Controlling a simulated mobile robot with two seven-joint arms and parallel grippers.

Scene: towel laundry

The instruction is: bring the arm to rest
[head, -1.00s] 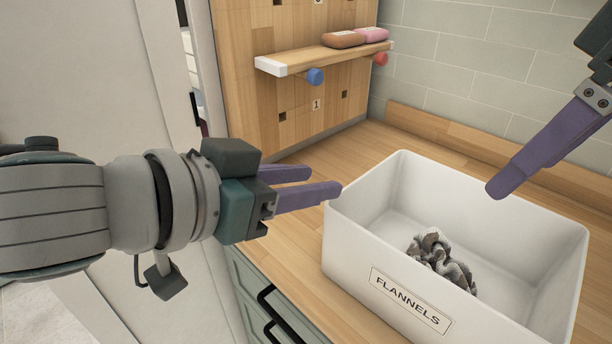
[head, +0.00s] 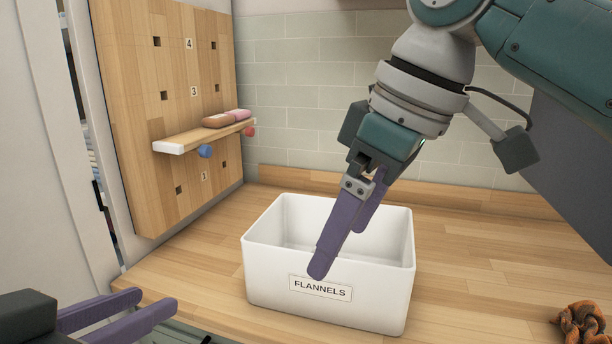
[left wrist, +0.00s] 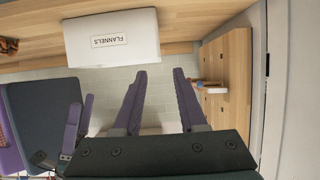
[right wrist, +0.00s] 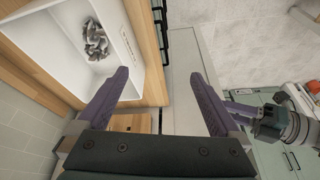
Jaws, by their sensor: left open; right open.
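My left gripper (head: 157,302) is low at the left of the head view, open and empty, left of the white FLANNELS box (head: 262,262). The left wrist view shows its two fingers (left wrist: 160,72) apart with nothing between them. My right gripper (head: 340,250) points down in front of the box opening in the head view and hides part of it. The right wrist view shows its fingers (right wrist: 160,75) spread and empty. A crumpled grey cloth (right wrist: 95,40) lies inside the box in that view; the box wall hides it in the head view.
A wooden board (head: 165,100) at the left carries a shelf (head: 185,140) with a brown and a pink item and coloured knobs. A crumpled brown cloth (head: 582,325) lies at the counter's right.

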